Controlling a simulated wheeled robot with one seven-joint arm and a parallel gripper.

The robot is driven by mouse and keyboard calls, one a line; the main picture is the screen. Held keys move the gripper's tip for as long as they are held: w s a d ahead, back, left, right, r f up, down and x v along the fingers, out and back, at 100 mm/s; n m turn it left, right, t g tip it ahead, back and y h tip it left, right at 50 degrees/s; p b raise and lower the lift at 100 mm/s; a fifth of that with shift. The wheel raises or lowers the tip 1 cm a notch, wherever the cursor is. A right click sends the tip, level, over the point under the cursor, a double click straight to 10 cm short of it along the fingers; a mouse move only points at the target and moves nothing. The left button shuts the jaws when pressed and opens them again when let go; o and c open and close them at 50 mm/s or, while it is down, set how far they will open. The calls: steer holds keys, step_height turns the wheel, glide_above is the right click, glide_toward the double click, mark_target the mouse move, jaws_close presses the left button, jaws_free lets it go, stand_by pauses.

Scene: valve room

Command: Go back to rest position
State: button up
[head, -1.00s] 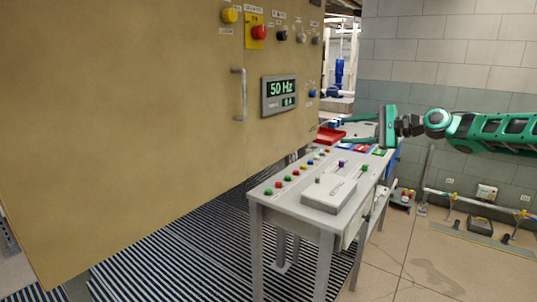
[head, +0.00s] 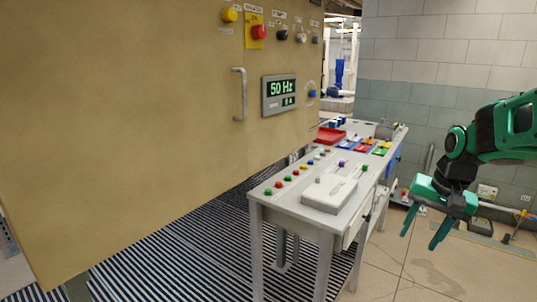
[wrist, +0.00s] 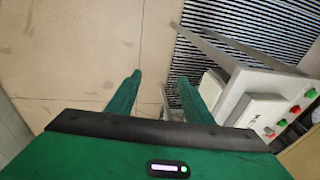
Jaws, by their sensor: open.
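My green gripper (head: 422,226) hangs at the right of the head view, to the right of the grey table. Its two fingers point down and are apart, with nothing between them. In the wrist view the fingers (wrist: 160,95) are also spread, with the floor and a table leg beyond them. My gripper touches nothing that I can see.
The grey table (head: 284,207) carries coloured buttons, a white control box (head: 330,193), a red tray (head: 330,136) and coloured bins. A tan cabinet (head: 130,120) with a display (head: 279,95) fills the left. Pipework (head: 512,208) runs along the right wall. Tiled floor (head: 400,270) is clear.

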steer(key=s+d+f+g, duration=0.1)
steer(key=s, duration=1.1)
steer(key=s+d+f+g, duration=0.1)
steer(key=s+d, duration=0.1)
steer(key=s, duration=1)
steer(key=shift+s+d+f+n, duration=0.2)
steer(key=shift+s+d+n, duration=0.1)
steer(key=shift+n, duration=0.1)
steer(key=shift+a, duration=0.1)
